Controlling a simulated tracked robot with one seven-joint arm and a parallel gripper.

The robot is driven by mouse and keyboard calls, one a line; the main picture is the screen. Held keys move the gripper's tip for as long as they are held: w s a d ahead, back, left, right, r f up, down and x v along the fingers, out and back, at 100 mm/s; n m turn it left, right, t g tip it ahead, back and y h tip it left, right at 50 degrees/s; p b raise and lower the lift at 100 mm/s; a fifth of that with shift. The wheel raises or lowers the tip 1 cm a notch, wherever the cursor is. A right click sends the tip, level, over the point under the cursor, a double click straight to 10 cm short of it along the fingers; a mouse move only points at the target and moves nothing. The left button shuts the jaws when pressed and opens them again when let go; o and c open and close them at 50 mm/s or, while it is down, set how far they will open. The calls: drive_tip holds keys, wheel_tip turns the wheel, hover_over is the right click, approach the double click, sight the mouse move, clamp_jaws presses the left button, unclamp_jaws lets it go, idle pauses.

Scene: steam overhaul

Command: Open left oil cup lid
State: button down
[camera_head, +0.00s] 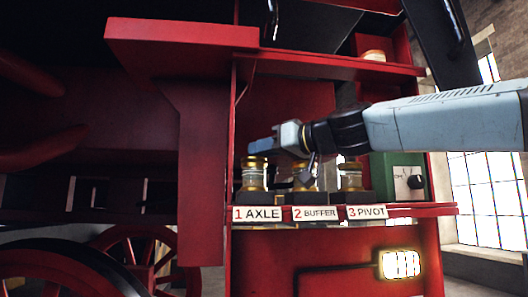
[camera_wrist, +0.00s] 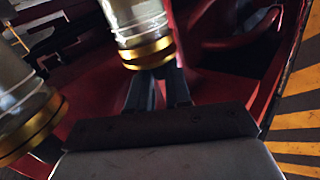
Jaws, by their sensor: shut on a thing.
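The left oil cup (camera_head: 254,175), glass with gold bands, stands upright above the "1 AXLE" label. Its gold lid (camera_head: 256,161) looks closed in the head view. My gripper (camera_head: 258,147) comes in from the right and sits at the top of this cup. In the wrist view my gripper's (camera_wrist: 158,88) two dark fingers reach the gold lid (camera_wrist: 148,54) of the cup in front of them and are shut on it. The exact contact is partly hidden behind the lid.
The middle cup (camera_head: 304,180) stands close by, partly covered by my wrist. The right cup (camera_head: 350,178) is above the "3 PIVOT" label. A green box (camera_head: 408,178) with a knob is further right. A red shelf overhangs above.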

drive_tip(key=shift+w+a+r+m+g+h, duration=0.15)
drive_tip(key=shift+w+r+m+g+h, duration=0.9)
drive_tip(key=shift+m+h, duration=0.3)
drive_tip(key=shift+w+a+r+m+g+h, duration=0.15)
drive_tip(key=shift+w+r+m+g+h, duration=0.25)
drive_tip(key=shift+w+m+g, duration=0.3)
drive_tip(key=shift+w+a+m+g+h, duration=0.2)
drive_tip(key=shift+w+m+g+h, duration=0.25)
drive_tip(key=shift+w+m+g, duration=0.6)
drive_tip(key=shift+w+a+m+g+h, duration=0.25)
drive_tip(key=shift+w+m+g+h, duration=0.35)
drive_tip(key=shift+g, duration=0.85)
drive_tip(key=shift+w+a+m+g+h, duration=0.25)
drive_tip(key=shift+w+m+g, duration=0.35)
drive_tip(key=shift+w+g, duration=0.5)
drive_tip(key=shift+s+g, duration=0.1)
drive_tip(key=shift+g, duration=0.15)
drive_tip(key=c, duration=1.2)
unclamp_jaws()
drive_tip(key=shift+o, duration=0.7)
drive_tip(key=shift+s, duration=0.1)
